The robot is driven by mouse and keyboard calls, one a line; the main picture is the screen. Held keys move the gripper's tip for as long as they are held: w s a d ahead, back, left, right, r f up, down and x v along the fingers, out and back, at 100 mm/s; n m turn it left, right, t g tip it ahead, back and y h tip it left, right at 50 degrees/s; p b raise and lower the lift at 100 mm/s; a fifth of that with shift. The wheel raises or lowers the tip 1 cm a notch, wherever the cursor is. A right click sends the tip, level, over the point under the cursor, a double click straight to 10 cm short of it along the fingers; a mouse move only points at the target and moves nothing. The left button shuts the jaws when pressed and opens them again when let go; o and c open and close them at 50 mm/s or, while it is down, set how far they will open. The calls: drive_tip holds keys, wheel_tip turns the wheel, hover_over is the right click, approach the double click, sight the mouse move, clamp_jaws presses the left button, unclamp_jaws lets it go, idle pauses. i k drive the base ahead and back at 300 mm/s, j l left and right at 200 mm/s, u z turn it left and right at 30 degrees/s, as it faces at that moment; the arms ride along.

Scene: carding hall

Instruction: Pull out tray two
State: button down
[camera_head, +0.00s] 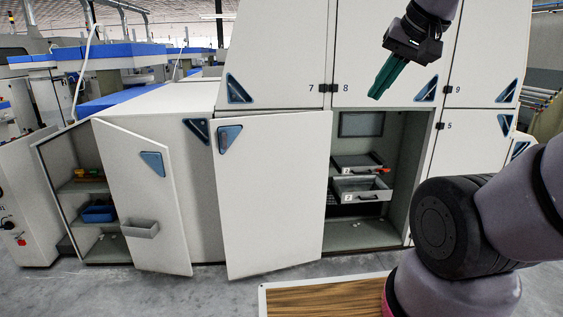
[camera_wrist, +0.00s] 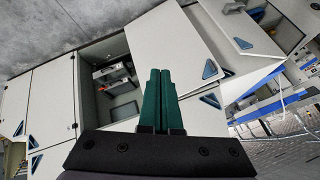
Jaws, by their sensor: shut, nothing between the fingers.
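Tray two (camera_head: 362,189) is a grey tray with a white label "2" on its front, inside the open cabinet (camera_head: 341,236). It sits below another grey tray (camera_head: 357,162) and appears to jut forward somewhat. My gripper (camera_head: 377,94) has green fingers, held shut and empty, up in front of the upper panels and above the opening, apart from the trays. In the wrist view the closed fingers (camera_wrist: 158,75) point toward the cabinet front; the trays (camera_wrist: 112,76) show small to their left, and I cannot tell their labels there.
A cabinet door (camera_head: 272,195) stands open left of the opening. Further left, another open door (camera_head: 150,200) with a small grey bin stands beside shelves holding a blue box (camera_head: 99,214). A wood-topped surface (camera_head: 325,299) is at the bottom. Grey floor (camera_head: 215,290) is clear before the doors.

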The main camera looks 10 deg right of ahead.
sight(361, 184)
drive_tip(key=i+j+z, duration=0.1)
drive_tip(key=i+z, duration=0.35)
drive_tip(key=i+j+z, duration=0.4)
drive_tip(key=i, duration=0.25)
drive_tip(key=i+j+z, duration=0.9)
drive_tip(key=i+j, duration=0.25)
drive_tip(key=i, duration=0.25)
